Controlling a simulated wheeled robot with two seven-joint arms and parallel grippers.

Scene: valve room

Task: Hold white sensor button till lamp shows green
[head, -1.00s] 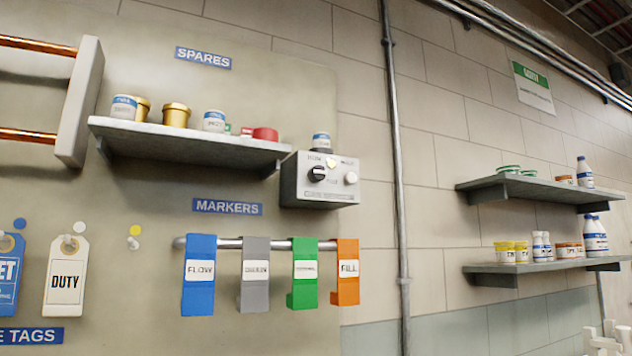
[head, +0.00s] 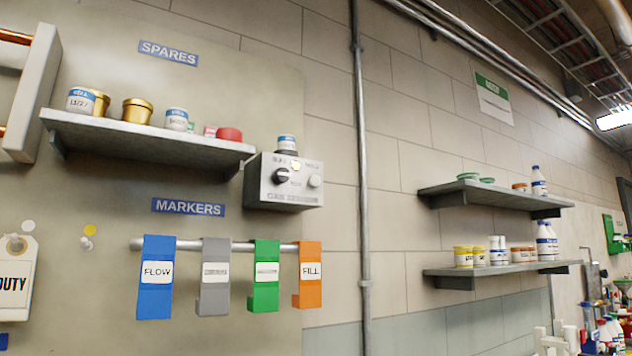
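A grey sensor box (head: 284,183) is mounted on the wall panel, right of the spares shelf. Its front carries a black knob (head: 281,175), a white button (head: 315,181) to the right of the knob, and a small pale yellow lamp (head: 296,166) above and between them. The lamp does not look green. Nothing touches the button. Neither of my grippers shows in the head view.
A spares shelf (head: 150,135) with several tins juts out left of the box. Below, a rail holds hanging markers, among them a blue one (head: 156,277) and an orange one (head: 309,275). A vertical pipe (head: 362,200) runs to the right, with two stocked shelves beyond.

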